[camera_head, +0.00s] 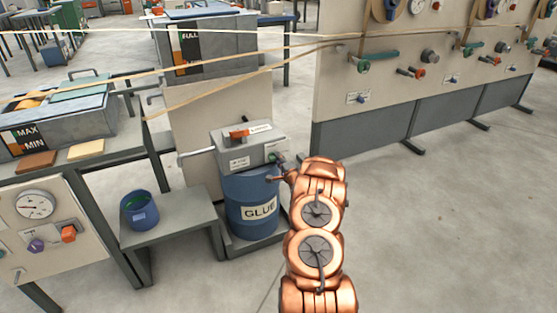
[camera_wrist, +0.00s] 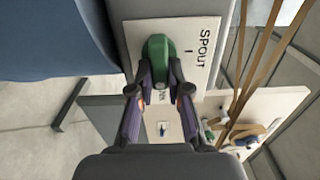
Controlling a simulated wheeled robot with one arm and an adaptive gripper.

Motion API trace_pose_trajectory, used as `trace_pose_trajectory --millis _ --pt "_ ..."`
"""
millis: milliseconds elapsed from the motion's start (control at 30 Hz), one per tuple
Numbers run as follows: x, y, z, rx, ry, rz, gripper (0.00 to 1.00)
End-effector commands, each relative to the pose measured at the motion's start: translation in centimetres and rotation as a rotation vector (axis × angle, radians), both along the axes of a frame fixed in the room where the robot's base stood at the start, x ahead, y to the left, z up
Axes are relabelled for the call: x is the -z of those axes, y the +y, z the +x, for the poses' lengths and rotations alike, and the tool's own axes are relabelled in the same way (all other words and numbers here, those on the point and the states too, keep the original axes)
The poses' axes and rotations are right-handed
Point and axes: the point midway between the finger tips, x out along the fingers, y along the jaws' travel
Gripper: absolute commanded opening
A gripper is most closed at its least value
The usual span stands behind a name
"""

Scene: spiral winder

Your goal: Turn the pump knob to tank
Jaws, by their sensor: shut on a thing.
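The pump knob is green; it shows in the wrist view (camera_wrist: 158,50) on a white plate (camera_wrist: 193,28) and small in the head view (camera_head: 279,157) on the right end of the grey pump box (camera_head: 240,150). The plate reads SPOUT, sideways, to the right of the knob. Another label below the knob is mostly hidden by my fingers. My gripper (camera_wrist: 160,88) has one finger on each side of the knob's lower part and is shut on it. In the head view my gripper (camera_head: 279,170) is at the box's right end, partly hidden by my arm.
The box sits on a blue drum (camera_head: 250,187) marked GLUE. An orange lever (camera_head: 239,133) is on the box top. A low grey bench (camera_head: 170,225) with a blue bucket (camera_head: 139,210) stands left. A tall panel (camera_head: 420,90) stands right. The floor at right is clear.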

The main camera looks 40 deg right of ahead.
Motion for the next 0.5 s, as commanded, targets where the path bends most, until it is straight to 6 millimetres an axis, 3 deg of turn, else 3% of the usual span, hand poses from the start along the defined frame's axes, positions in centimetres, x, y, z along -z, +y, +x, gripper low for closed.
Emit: trace_pose_trajectory --millis 167,200,400,500 --pt "-0.03 -0.1 -0.05 0.002 0.0 0.001 0.0" --pt "-0.03 -0.1 -0.05 0.002 0.0 0.001 0.21" --pt "-0.02 -0.06 -0.03 0.001 0.0 0.0 0.42" --pt "-0.01 -0.04 -0.03 0.001 0.0 -0.001 0.42"
